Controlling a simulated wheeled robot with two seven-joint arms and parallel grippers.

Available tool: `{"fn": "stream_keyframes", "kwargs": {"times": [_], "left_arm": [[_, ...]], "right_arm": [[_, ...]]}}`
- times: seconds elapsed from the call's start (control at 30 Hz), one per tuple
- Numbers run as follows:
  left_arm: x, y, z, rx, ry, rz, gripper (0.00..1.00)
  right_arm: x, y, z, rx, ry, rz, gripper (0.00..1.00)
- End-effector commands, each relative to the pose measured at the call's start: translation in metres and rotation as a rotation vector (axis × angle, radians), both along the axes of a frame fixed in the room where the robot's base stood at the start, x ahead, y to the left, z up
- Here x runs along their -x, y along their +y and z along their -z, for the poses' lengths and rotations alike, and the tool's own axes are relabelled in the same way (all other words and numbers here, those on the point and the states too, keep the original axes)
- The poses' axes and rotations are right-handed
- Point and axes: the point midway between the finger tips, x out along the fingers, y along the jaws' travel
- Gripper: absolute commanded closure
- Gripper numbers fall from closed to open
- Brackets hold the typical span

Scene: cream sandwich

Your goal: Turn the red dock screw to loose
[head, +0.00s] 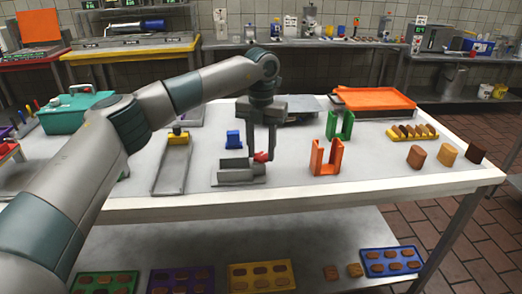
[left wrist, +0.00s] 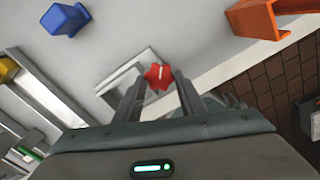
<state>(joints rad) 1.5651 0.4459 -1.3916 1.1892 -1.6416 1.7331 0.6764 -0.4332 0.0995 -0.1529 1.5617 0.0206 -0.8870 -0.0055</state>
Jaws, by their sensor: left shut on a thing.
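The red dock screw (head: 261,156) is a small red knob on the right end of a grey dock (head: 236,178) on the white table. In the left wrist view the red screw (left wrist: 158,76) sits between my fingertips, with a pale mark on its top. My left gripper (head: 262,150) points down over the dock and is shut on the screw. Its two fingers also show in the left wrist view (left wrist: 160,90), one on each side of the screw. The fingers partly hide the screw in the head view. My right gripper is not in view.
A blue block (head: 233,139) stands just behind the dock. An orange holder (head: 326,158) and a green holder (head: 340,124) stand to the right. A grey rail with a yellow block (head: 178,136) lies to the left. The table's front edge is close before the dock.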

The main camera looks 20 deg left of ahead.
Motion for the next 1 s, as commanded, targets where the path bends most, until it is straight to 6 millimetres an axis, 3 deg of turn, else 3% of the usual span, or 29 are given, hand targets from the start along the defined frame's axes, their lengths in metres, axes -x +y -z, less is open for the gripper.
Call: {"fn": "stream_keyframes", "kwargs": {"times": [0.6, 1.0], "left_arm": [[-0.001, -0.001, -0.002, 0.001, -0.005, -0.526, 0.86], [-0.002, -0.001, -0.002, 0.001, -0.005, -0.639, 0.86]], "right_arm": [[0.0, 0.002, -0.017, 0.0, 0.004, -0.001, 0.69], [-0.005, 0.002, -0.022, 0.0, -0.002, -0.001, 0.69]]}}
